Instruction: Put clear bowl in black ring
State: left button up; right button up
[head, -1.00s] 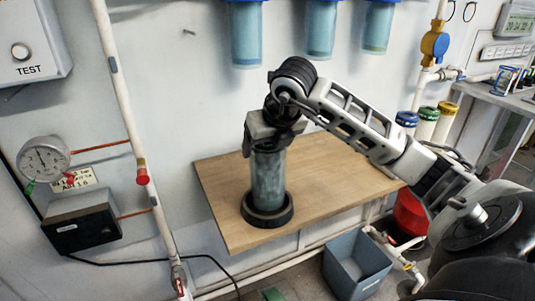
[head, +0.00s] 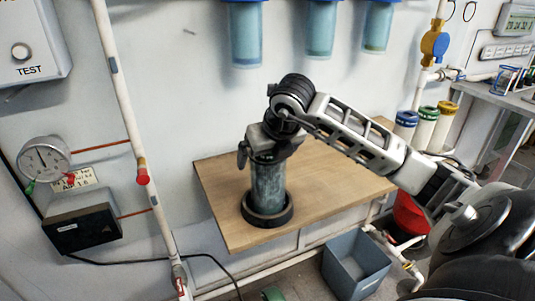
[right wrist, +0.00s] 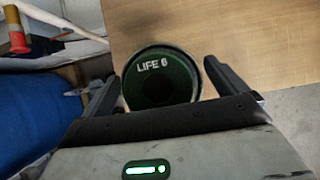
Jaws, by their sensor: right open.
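The clear bowl (head: 268,188) is a bluish see-through cylinder standing upright inside the black ring (head: 267,219) on the wooden board. The ring surrounds its foot. My right gripper (head: 264,158) is at the bowl's top, jaws open. In the right wrist view the gripper (right wrist: 166,80) has one finger on each side of a round dark green face (right wrist: 164,85) marked "LIFE 6", with a grey rim around it. Gaps show beside the fingers there. Whether the bowl sits fully down in the ring is hidden by the ring's wall. My left gripper is not in view.
The wooden board (head: 335,175) is clear to the right of the ring. Several blue housings (head: 246,35) hang on the wall above. A grey bin (head: 356,266) stands below the board's front edge. A white pipe (head: 122,110) and a gauge (head: 43,160) are at left.

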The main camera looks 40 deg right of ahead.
jog(key=v, duration=1.2)
jog(key=a+f+n+g+y, duration=0.25)
jog(key=a+f+y, duration=0.45)
jog(key=a, duration=0.6)
jog(key=s+a+r+m+t+y, duration=0.25)
jog(key=a+m+t+y, duration=0.3)
jog(key=a+y, duration=0.85)
jog(key=w+d+f+m+t+h, duration=0.1)
jog(key=d+f+m+t+h, duration=0.25)
jog(key=f+m+h, duration=0.55)
jog(key=w+d+f+m+t+h, duration=0.1)
jog(key=d+f+m+t+h, duration=0.3)
jog(key=m, duration=0.8)
jog(key=s+a+f+m+g+h, duration=0.1)
jog(key=s+f+m+g, duration=0.1)
jog(key=f, duration=0.6)
jog(key=s+a+f+m+g+h, duration=0.2)
jog(key=s+f+m+g, duration=0.1)
jog(key=s+f, duration=0.4)
jog(key=shift+s+a+f+m+g, duration=0.25)
jog(key=shift+f+m+g, duration=0.15)
jog(key=shift+m, duration=0.1)
